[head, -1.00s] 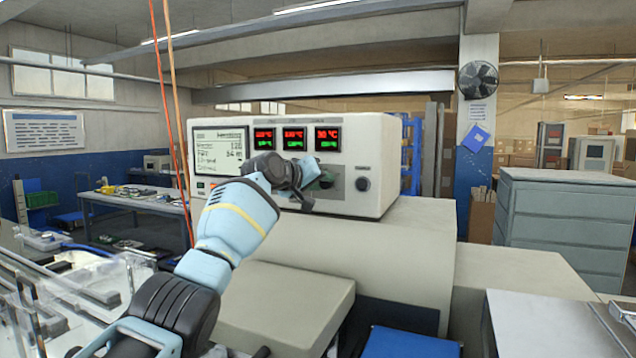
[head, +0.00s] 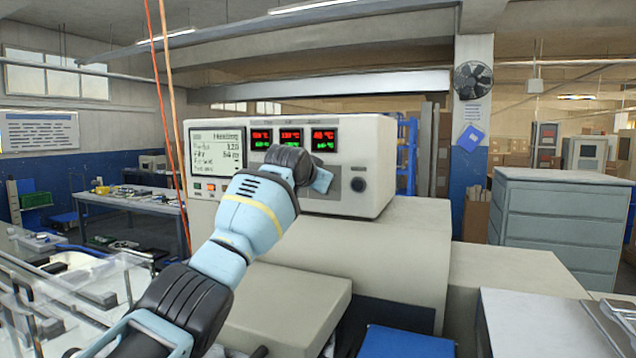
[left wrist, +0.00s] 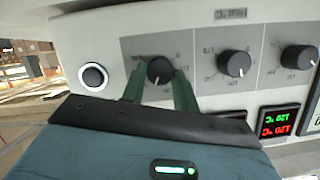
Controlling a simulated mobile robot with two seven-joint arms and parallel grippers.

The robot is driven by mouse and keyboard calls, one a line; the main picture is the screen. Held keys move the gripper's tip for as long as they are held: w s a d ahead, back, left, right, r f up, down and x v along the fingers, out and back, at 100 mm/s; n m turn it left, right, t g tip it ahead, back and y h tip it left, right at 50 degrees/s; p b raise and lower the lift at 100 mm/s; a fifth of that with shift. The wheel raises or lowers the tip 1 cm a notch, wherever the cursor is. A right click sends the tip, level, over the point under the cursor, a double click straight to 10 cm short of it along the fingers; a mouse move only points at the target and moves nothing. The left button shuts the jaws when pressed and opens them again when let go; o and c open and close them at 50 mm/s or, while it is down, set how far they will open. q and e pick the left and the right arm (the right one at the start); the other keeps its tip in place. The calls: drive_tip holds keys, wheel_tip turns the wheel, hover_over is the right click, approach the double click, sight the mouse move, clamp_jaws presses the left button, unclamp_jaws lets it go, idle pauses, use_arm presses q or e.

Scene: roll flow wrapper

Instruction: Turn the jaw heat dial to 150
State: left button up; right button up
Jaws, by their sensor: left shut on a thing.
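The control box (head: 372,140) has three red and green temperature displays; the right-hand one (head: 324,140) is above my left gripper. The left wrist view looks at the panel upside down. There, a black dial (left wrist: 160,70) with a white pointer line sits between the two green fingers of my left gripper (left wrist: 158,84), which is shut on it. The dial's printed numbers are partly hidden by the fingers. In the head view my left gripper (head: 322,180) reaches the panel and hides the dials. My right gripper is not in view.
Two similar dials, a middle one (left wrist: 235,63) and an outer one (left wrist: 298,57), are beside the held dial. Beige machine covers (head: 285,310) lie below.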

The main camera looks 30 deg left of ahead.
use_arm(q)
drive_tip(key=m+y, duration=0.2)
drive_tip(key=m, duration=0.1)
drive_tip(key=shift+d+m, duration=0.2)
drive_tip(key=shift+m, duration=0.1)
idle(0.4)
drive_tip(key=o, duration=1)
drive_tip(key=shift+c, duration=0.2)
drive_tip(key=shift+s, duration=0.1)
drive_tip(key=v, duration=0.7)
drive_tip(key=shift+s, duration=0.25)
drive_tip(key=shift+d, duration=0.1)
